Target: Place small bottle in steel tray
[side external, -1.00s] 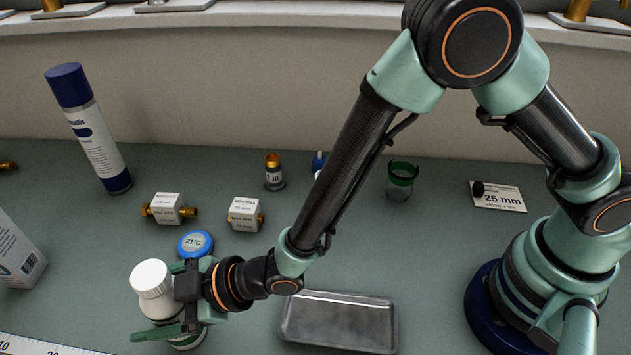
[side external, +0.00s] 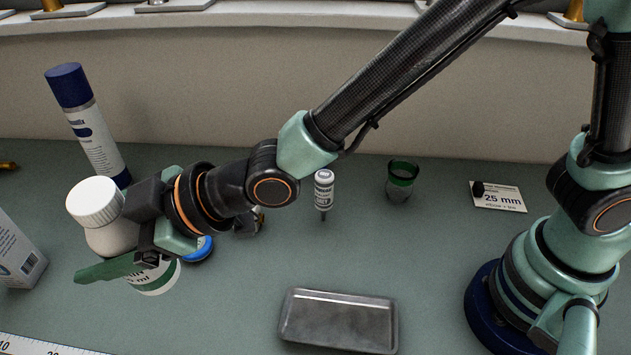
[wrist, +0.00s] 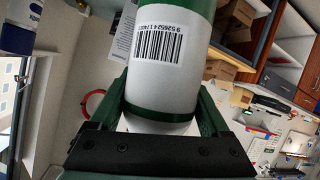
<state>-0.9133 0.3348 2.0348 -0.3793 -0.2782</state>
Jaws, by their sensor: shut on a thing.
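The small bottle (side external: 105,238) has a white cap, a white body and a green label. My gripper (side external: 122,258) is shut around its middle, and the bottle hangs above the bench with its top leaning left. One finger shows in front of it in the side view; the other is mostly hidden. In the wrist view the bottle (wrist: 170,65) shows a barcode and a dark green band between both fingers. The steel tray (side external: 340,322) lies empty and flat on the bench at bottom centre, well to the right of the bottle.
A blue-capped spray can (side external: 95,130) stands behind the bottle, and a box (side external: 14,250) is at the left. A blue round gauge (side external: 203,249) is partly hidden by my gripper. A small vial (side external: 324,190) and green-rimmed jar (side external: 400,182) stand behind the tray. Bench around the tray is clear.

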